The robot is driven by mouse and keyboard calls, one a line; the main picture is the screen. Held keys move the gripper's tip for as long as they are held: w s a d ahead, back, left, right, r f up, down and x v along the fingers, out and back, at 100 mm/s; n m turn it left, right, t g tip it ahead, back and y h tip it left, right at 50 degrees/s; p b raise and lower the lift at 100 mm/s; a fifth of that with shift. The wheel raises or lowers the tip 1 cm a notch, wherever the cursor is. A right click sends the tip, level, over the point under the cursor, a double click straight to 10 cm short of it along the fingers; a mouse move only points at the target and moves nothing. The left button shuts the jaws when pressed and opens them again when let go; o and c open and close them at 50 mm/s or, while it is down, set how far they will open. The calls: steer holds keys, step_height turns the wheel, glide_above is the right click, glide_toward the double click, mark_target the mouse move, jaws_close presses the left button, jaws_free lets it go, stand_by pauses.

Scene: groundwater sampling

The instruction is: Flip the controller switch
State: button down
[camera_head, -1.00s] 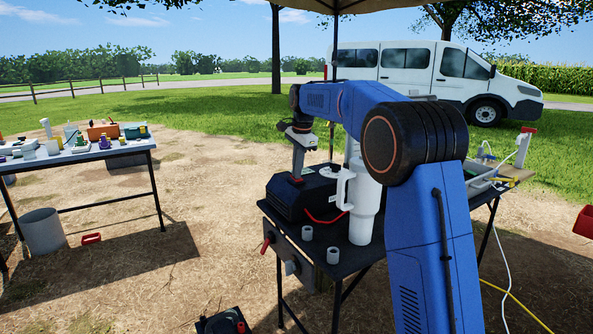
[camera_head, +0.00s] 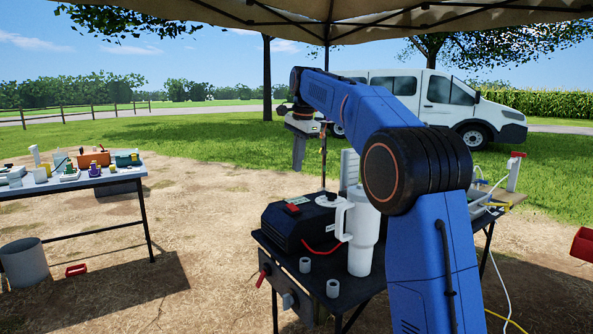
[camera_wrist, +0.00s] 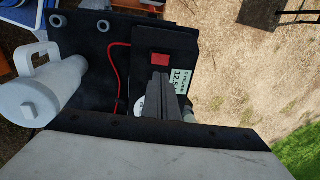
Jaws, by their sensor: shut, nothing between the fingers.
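The controller is a black box (camera_head: 284,228) on the dark table, with a red switch (camera_head: 293,209) on its top. A red cable comes from its side. In the wrist view the red switch (camera_wrist: 160,60) shows beside a small display reading about 12.5 on the controller (camera_wrist: 140,45). My gripper (camera_head: 298,168) is above and behind the box, pointing down, clear of the switch. In the wrist view my gripper (camera_wrist: 165,85) shows shut and empty, its fingers just below the switch in the picture. I cannot tell which way the switch is set.
A white handled jug (camera_head: 362,235) stands right of the controller. Grey cups (camera_head: 332,288) sit on the black table (camera_head: 350,305) near its front edge. Another table (camera_head: 75,180) with small items stands at left. A grey bin (camera_head: 24,262) is on the ground.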

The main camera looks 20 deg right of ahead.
mark_target(290, 205)
stand_by(0.3)
steer(key=shift+w+a+r, duration=0.15)
steer(key=shift+w+r, duration=0.1)
steer(key=shift+w, duration=0.35)
steer(key=w+f, duration=0.1)
steer(key=f, duration=0.8)
steer(key=w+f, duration=0.1)
steer(key=f, duration=0.3)
steer(key=shift+w+a+f, duration=0.3)
steer(key=shift+a+f, duration=0.1)
steer(key=shift+f, duration=0.1)
